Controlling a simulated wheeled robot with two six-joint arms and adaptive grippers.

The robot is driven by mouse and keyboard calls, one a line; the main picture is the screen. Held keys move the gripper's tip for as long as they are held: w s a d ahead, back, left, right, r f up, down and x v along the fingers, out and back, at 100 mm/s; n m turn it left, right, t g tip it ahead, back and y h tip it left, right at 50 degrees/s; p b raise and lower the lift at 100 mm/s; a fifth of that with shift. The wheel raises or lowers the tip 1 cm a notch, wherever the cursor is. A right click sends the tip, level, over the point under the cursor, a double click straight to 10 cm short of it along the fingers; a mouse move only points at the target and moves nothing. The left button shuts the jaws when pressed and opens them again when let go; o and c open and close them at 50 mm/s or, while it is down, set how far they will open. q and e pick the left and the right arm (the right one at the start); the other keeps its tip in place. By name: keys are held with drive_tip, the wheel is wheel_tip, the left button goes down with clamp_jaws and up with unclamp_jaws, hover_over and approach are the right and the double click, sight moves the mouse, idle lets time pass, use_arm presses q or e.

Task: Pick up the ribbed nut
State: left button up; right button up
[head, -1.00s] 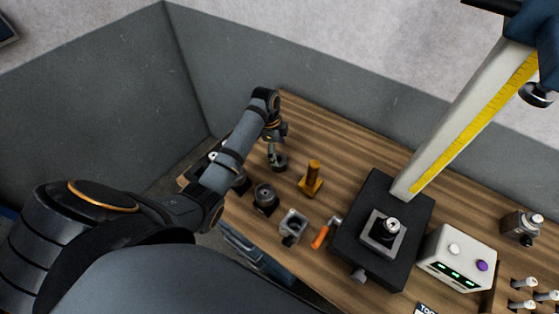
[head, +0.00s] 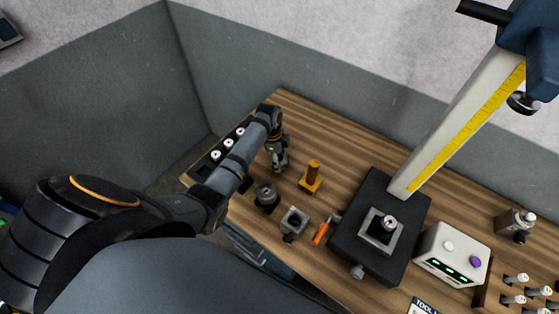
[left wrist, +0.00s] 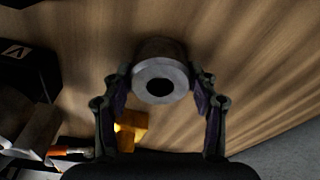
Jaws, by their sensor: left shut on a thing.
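The ribbed nut (left wrist: 160,60), a grey round piece with a dark central hole, is between the fingers of my left gripper (left wrist: 160,88) in the left wrist view. The fingers are shut on its sides. Its ribs are too dark to make out. In the head view my left gripper (head: 279,165) is at the far left part of the bench, left of the brass-coloured stand, and mostly hides the nut. I cannot tell how high it is above the wood. My right gripper is not in view.
A brass-coloured stand (head: 311,180) is close to the right of the gripper. A dark round part (head: 266,195), a grey block (head: 294,221) and an orange-handled tool (head: 321,232) lie nearer. A black-based column device (head: 350,240) stands right. A tray with white-topped pieces (head: 214,156) is left.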

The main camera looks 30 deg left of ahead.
use_arm(q)
drive_tip(key=shift+w+r+b, duration=0.1)
drive_tip(key=shift+r+b, duration=1.05)
drive_tip(key=shift+r, duration=0.05)
drive_tip(key=s+r, duration=0.3)
drive_tip(key=s, duration=0.1)
drive_tip(key=s+d+r+p, duration=0.1)
drive_tip(key=s+r, duration=0.3)
drive_tip(key=s, duration=0.1)
drive_tip(key=s+d+r+p, duration=0.1)
drive_tip(key=s+r, duration=0.2)
drive_tip(key=s, duration=0.1)
drive_tip(key=shift+s+r, duration=0.15)
drive_tip(key=shift+r, duration=0.1)
drive_tip(key=shift+s+d+r, duration=0.1)
drive_tip(key=shift+s+d, duration=0.05)
drive_tip(key=shift+s, duration=0.2)
